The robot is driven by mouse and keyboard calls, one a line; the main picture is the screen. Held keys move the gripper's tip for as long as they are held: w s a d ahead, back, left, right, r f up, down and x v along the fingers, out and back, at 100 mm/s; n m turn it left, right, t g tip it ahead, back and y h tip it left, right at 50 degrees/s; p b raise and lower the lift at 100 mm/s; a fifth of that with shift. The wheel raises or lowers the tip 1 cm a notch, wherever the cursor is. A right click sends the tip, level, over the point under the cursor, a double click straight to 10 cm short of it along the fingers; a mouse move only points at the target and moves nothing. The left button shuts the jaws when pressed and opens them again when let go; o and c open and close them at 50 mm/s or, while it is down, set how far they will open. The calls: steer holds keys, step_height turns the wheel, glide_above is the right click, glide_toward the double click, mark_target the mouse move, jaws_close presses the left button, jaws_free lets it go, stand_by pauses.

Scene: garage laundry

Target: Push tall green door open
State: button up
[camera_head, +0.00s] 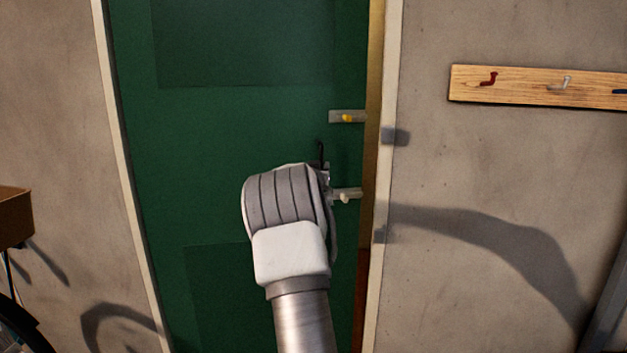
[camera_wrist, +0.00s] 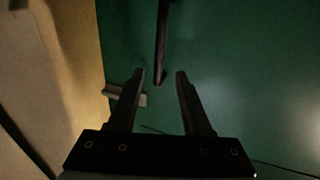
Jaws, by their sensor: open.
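The tall green door (camera_head: 220,130) fills the middle of the head view, and its green face also fills much of the wrist view (camera_wrist: 240,60). A tan strip (camera_head: 373,100) shows between its right edge and the pale frame; I cannot tell how far the door stands open. In the head view my wrist hides most of the fingers. Contact is unclear.
A wooden rack (camera_head: 530,87) with hooks hangs on the grey wall right of the door. A brown box (camera_head: 14,218) and part of a dark wheel (camera_head: 22,325) show at the far left. The pale door frame (camera_head: 388,150) borders the doorway.

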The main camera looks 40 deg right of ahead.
steer(key=v, duration=0.9)
steer(key=shift+a+b, duration=0.2)
steer(key=shift+b, duration=0.2)
steer(key=shift+s, duration=0.1)
steer(key=s+a+r+n+y+p, duration=0.1)
steer(key=s+a+n+y, duration=0.2)
steer(key=a, duration=0.7)
steer(key=s+a+r+y+p, duration=0.15)
steer(key=a+y, duration=0.25)
steer(key=a, duration=0.6)
steer(key=s+a+n+y+p, duration=0.1)
steer(key=s+a+n+y, duration=0.2)
steer(key=a, duration=0.7)
steer(key=s+a+f+n+g+y+p, duration=0.1)
steer(key=s+a+f+n+g+y, duration=0.1)
steer(key=s+a, duration=0.5)
steer(key=s+a+f+n+g+y+p, duration=0.1)
steer(key=s+a, duration=0.7)
steer(key=s, duration=0.8)
step_height(320, 180, down, 2)
steer(key=n+g, duration=0.1)
steer(key=g, duration=0.2)
steer(key=shift+y+p, duration=0.35)
steer(key=shift+y, duration=0.05)
